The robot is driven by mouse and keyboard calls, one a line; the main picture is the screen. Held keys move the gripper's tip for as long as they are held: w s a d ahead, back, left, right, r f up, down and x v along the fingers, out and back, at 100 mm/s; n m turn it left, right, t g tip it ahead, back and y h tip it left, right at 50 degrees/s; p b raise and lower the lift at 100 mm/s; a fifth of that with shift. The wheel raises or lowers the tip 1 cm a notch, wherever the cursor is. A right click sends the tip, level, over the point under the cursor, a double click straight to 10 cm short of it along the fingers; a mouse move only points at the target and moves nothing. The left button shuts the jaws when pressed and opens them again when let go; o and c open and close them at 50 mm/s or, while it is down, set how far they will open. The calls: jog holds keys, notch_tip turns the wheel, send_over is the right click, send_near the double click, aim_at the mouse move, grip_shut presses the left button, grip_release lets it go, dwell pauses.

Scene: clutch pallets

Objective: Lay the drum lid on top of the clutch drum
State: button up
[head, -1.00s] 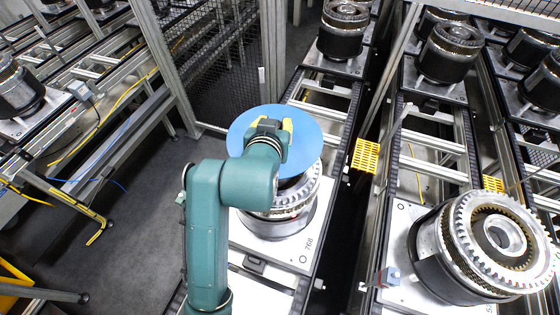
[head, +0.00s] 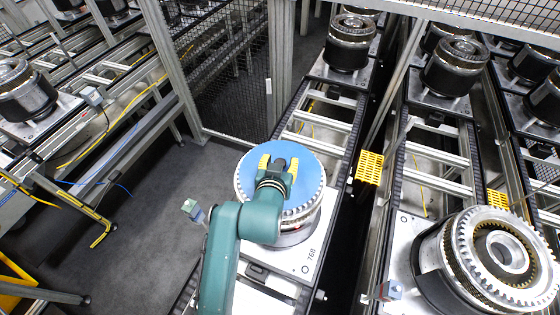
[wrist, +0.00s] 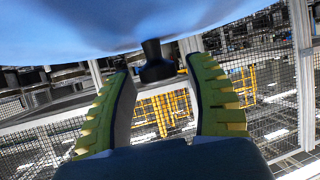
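The blue round drum lid (head: 310,172) lies on top of the clutch drum (head: 293,238), with the drum's toothed metal rim showing around its edge. My gripper (head: 279,162) is over the lid's middle, its yellow fingers spread on either side of a dark knob. In the wrist view the lid (wrist: 150,22) fills the top and its black knob (wrist: 157,62) stands between the fingers of my gripper (wrist: 157,70). There is a gap between the knob and each finger. The drum's far side is hidden under the lid.
The drum stands on a white pallet plate (head: 315,245) on a conveyor. A larger open gear drum (head: 450,265) stands on the neighbouring line at the right. More drums stand farther back. A mesh fence (head: 232,95) is behind, and grey floor (head: 150,220) is free at the left.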

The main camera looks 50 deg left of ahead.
jog(key=b+v, duration=0.1)
jog(key=v, duration=1.1)
jog(key=shift+b, duration=0.35)
jog(key=w+d+r+m+t+h, duration=0.2)
jog(key=w+d+r+m+t, duration=0.15)
jog(key=d+r, duration=0.7)
jog(key=w+d+r+m+t+h, duration=0.25)
jog(key=d+r+t, duration=0.25)
jog(key=d+r, duration=0.5)
jog(key=s+d+r+m+t+h, duration=0.1)
jog(key=s+d+r+t+h, duration=0.2)
jog(key=d+r, duration=0.4)
jog(key=d+h, duration=0.1)
jog(key=d, duration=0.2)
jog(key=shift+s+r, duration=0.15)
jog(key=shift+s, duration=0.2)
